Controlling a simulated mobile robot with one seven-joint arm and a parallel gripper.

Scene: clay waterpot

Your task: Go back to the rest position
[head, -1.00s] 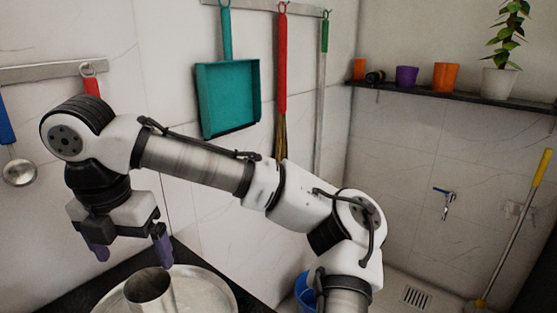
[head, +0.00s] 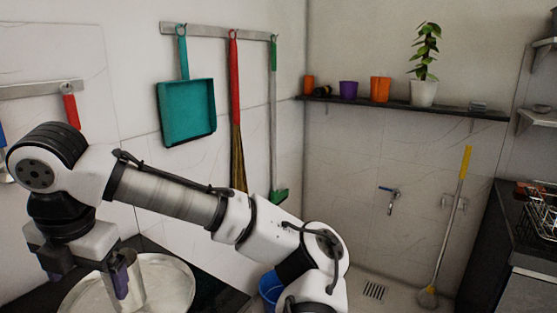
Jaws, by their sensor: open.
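A metal cup (head: 133,287) stands on a round pale tray (head: 172,285). The right finger overlaps the cup's left side in the picture; I cannot tell whether they touch. My arm stretches across the view from the lower middle to the upper left of the gripper.
A dark counter (head: 205,297) carries the tray. A teal dustpan (head: 186,112) and brushes hang on the wall behind my arm. A blue bucket (head: 269,288) is partly hidden by my arm. A dark shelf (head: 450,110) holds pots.

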